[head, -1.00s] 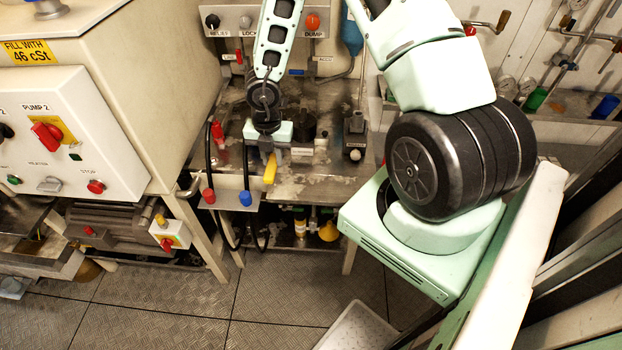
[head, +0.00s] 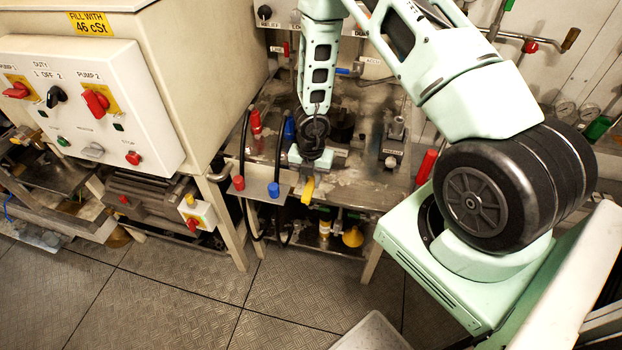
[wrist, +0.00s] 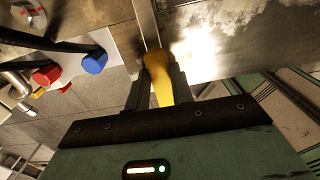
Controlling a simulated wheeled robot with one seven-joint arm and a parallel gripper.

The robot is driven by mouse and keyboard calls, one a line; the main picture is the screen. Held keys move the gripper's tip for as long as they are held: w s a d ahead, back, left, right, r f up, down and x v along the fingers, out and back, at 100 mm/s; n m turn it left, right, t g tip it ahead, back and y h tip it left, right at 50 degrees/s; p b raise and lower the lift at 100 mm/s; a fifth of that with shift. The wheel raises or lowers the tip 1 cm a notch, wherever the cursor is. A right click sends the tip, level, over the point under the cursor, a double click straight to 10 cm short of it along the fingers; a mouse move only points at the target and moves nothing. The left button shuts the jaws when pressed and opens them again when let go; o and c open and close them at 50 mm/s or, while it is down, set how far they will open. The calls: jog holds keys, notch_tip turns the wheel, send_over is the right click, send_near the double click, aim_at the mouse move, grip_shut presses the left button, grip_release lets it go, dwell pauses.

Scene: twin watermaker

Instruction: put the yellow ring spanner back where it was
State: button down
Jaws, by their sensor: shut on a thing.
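The yellow ring spanner (head: 308,189) is held in my gripper (head: 309,172) at the front edge of the metal bench (head: 350,192). In the wrist view the spanner (wrist: 159,80) shows as a yellow bar between the two dark fingers of my gripper (wrist: 160,78), which are shut on it. Its far end is near the bench edge. I cannot tell whether it touches the bench. No marked place for the spanner can be made out.
Left of the gripper is a bracket with a red cap (head: 238,183) and a blue cap (head: 273,190), with black hoses. A white control panel (head: 85,105) stands further left. A yellow funnel-like part (head: 352,237) is below the bench. Open floor (head: 170,300) lies in front.

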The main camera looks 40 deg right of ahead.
jog(key=shift+f, duration=0.1)
jog(key=c, duration=1.6)
grip_release()
jog(key=shift+f, duration=0.1)
jog(key=o, duration=0.4)
